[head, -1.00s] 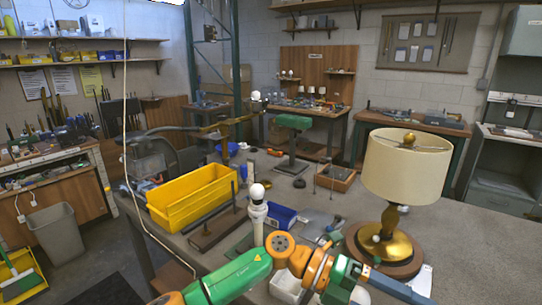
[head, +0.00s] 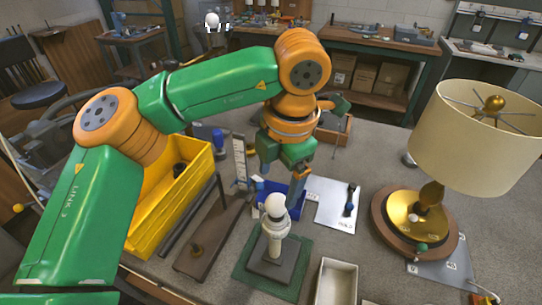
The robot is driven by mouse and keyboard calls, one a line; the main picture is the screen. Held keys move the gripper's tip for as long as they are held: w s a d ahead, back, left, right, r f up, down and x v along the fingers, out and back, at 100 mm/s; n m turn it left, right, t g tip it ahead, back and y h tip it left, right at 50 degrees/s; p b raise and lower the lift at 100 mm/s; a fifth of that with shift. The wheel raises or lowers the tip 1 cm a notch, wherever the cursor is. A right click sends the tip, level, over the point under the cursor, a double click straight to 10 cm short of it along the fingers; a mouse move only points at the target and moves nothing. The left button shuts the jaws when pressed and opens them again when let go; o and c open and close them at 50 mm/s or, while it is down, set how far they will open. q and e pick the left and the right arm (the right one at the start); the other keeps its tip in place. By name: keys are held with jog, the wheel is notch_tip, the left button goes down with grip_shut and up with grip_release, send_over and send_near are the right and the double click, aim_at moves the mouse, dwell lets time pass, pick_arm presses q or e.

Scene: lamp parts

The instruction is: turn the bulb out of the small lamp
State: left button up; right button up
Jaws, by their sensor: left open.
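The small lamp is a pale post (head: 272,240) on a dark square base, standing upright on a green mat (head: 243,272). A white round bulb (head: 275,204) sits at its top. My left gripper (head: 282,187) points down from my green and orange arm, just behind and above the bulb in the head view. Its fingers are apart, with nothing seen between them. I cannot tell whether a finger touches the bulb. My right gripper is not in view.
A large lamp with a cream shade (head: 476,137) stands at the right. A yellow bin (head: 150,225) is at the left, partly behind my arm. A blue tray (head: 293,210) lies behind the small lamp, and an empty white box (head: 336,284) is in front, to the right.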

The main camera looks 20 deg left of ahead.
aim_at(279, 197)
pick_arm(q)
jog(key=f, duration=0.2)
jog(key=f+p, duration=0.1)
jog(key=f, duration=0.3)
jog(key=shift+s+d+p, duration=0.3)
jog(key=shift+p, duration=0.1)
jog(key=shift+w+a+f, duration=0.25)
jog(key=shift+s+d+r, duration=0.1)
jog(key=shift+d, duration=0.05)
jog(key=c, duration=1)
jog(key=shift+o, duration=1.4)
jog(key=c, duration=0.5)
jog(key=shift+f+n+b, duration=0.2)
jog(key=shift+n+b, duration=0.35)
jog(key=shift+n, duration=0.15)
jog(key=shift+n+g+b, duration=0.3)
jog(key=shift+n+b, duration=0.15)
jog(key=shift+n, duration=0.75)
jog(key=shift+r+n, duration=0.1)
jog(key=shift+n, duration=1.1)
jog(key=shift+r+n+g, duration=0.1)
jog(key=shift+n+g, duration=0.2)
jog(key=shift+n, duration=0.1)
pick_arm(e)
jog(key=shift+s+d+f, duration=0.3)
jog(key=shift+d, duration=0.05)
